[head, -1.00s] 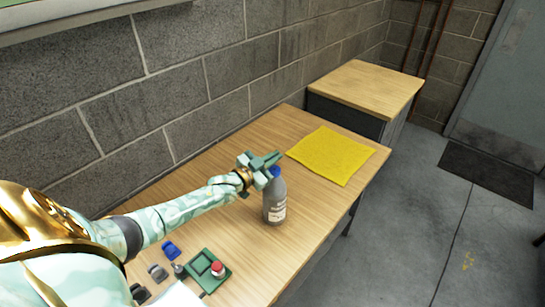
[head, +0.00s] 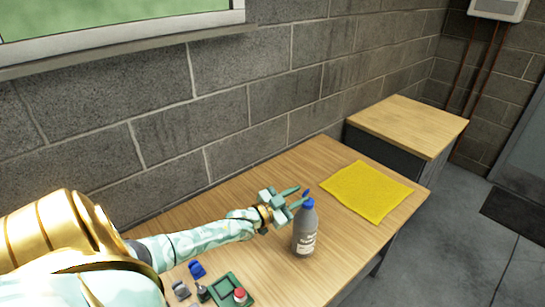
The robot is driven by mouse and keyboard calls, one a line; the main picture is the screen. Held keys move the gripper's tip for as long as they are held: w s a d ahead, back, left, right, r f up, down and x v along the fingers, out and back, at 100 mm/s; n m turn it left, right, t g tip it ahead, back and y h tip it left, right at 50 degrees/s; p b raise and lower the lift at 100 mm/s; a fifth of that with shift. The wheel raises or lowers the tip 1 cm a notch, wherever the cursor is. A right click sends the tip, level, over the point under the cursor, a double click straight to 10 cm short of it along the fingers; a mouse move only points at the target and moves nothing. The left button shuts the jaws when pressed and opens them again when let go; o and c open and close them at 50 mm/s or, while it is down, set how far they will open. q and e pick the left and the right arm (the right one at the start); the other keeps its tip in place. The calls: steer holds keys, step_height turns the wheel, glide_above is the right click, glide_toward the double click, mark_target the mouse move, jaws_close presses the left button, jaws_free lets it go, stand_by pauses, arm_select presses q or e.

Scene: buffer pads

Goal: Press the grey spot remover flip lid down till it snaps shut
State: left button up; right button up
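The spot remover is a grey bottle (head: 305,236) with a pale label, upright on the wooden table. Its top is blue, and a small blue flip lid (head: 307,194) seems to stand up from it. My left gripper (head: 300,196) reaches in from the left at the height of the bottle's top. Its two green fingers are apart with nothing visible between them, and their tips are close to the left side of the blue top. I cannot tell whether they touch it. My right gripper is not in view.
A yellow cloth (head: 367,190) lies flat right of the bottle. A green tray with a red-topped piece (head: 240,295) and small blue (head: 197,269) and grey (head: 181,290) items lie at the near left. A block wall runs behind. A wooden-topped cabinet (head: 408,125) stands beyond.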

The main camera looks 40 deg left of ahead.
arm_select(q)
steer(key=s+a, duration=0.2)
steer(key=s, duration=0.9)
steer(key=shift+s+p, duration=0.3)
steer(key=shift+w, duration=0.1)
